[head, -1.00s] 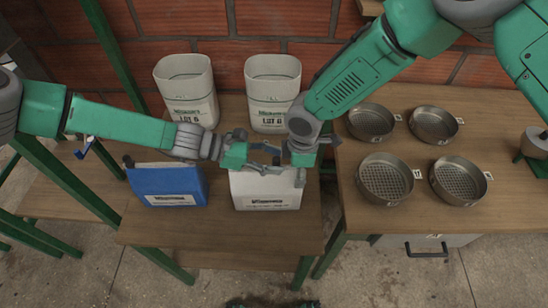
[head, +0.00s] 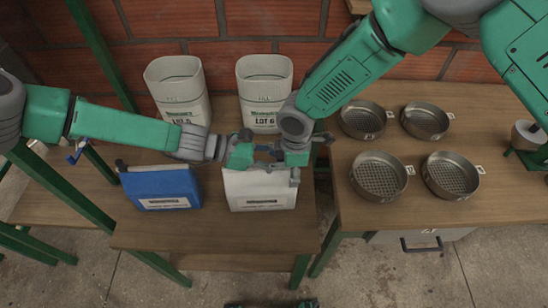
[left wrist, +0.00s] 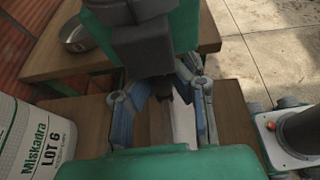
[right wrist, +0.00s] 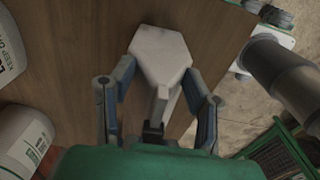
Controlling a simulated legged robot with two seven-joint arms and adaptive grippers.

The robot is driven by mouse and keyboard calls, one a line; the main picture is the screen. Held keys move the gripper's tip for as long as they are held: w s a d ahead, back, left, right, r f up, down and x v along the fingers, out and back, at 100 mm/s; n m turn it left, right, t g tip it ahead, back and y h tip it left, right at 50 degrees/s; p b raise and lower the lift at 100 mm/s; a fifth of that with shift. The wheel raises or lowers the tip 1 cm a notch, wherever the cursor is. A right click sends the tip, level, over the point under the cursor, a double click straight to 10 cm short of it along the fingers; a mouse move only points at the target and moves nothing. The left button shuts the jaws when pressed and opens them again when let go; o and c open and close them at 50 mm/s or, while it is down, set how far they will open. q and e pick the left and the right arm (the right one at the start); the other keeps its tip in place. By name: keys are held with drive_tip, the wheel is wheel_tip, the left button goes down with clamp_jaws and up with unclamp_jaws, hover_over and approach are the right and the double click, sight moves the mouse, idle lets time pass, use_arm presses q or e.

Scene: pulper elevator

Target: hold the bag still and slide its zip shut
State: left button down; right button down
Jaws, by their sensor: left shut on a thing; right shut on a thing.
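The white bag (head: 262,192) stands upright at the front right of the low wooden table, its label facing forward. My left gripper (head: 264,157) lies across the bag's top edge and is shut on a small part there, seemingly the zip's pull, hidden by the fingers. My right gripper (head: 292,163) is close beside it, pointing down and shut on the bag's top at the right end. In the right wrist view the pale bag top (right wrist: 160,55) lies between the fingers. In the left wrist view a white strip of the bag (left wrist: 183,125) shows between the fingers.
A blue bag (head: 162,188) stands left of the white one. Several metal sieves (head: 378,176) sit on the higher table (head: 420,215) at right. Bare wood lies in front of the bags.

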use_arm(q)
drive_tip(key=c, duration=1.4)
unclamp_jaws()
drive_tip(key=shift+c, duration=0.2)
drive_tip(key=shift+a, duration=0.1)
drive_tip(key=v, duration=1.2)
drive_tip(key=shift+w, duration=0.1)
drive_tip(key=shift+f, duration=0.1)
